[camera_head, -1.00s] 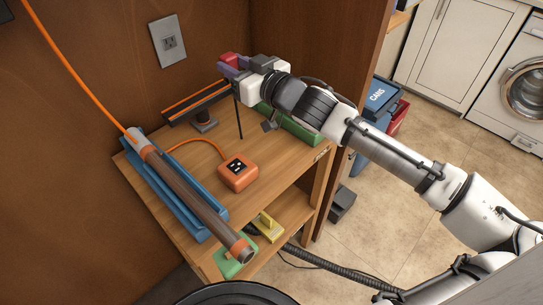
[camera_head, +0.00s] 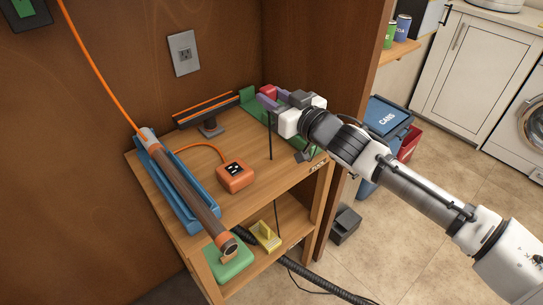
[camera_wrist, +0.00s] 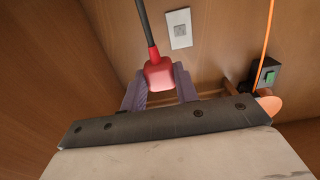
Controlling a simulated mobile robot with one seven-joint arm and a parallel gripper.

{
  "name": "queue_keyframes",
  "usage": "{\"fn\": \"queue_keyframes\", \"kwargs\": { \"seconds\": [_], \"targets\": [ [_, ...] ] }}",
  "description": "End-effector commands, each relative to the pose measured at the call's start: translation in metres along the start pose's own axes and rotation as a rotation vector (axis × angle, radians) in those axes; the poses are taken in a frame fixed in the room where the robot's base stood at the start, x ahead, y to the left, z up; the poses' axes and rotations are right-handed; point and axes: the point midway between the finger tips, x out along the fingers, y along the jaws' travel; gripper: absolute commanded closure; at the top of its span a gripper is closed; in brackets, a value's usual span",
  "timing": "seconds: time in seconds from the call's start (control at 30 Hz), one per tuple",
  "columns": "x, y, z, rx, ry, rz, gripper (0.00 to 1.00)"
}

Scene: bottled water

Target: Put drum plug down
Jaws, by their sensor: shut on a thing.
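The red drum plug (camera_wrist: 158,73) is between the two purple fingers of my gripper (camera_wrist: 160,86) in the wrist view, with a dark cable running up from it. In the head view the plug (camera_head: 268,91) shows as a small red patch at my gripper (camera_head: 265,99). My gripper is shut on it.
An orange outlet box (camera_head: 235,178) sits mid-table. A blue holder with a brown tube (camera_head: 185,190) lies along the left edge. A black stand with an orange stripe (camera_head: 208,113) is at the back. A wooden partition (camera_head: 325,75) stands close at the right.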

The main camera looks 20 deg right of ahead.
Motion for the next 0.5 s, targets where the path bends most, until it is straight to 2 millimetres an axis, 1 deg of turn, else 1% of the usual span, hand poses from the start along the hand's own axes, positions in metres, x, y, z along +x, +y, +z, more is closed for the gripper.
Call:
{"fn": "queue_keyframes", "kwargs": {
  "seconds": [0.03,0.3,0.4,0.5],
  "targets": [
    [0.0,0.0,0.014,0.008,0.002,0.0,1.0],
    [0.0,-0.001,0.085,0.006,0.001,0.0,1.0],
    [0.0,0.0,0.105,0.004,0.001,0.0,1.0],
    [0.0,0.0,0.118,0.001,0.0,0.0,1.0]
  ]
}}
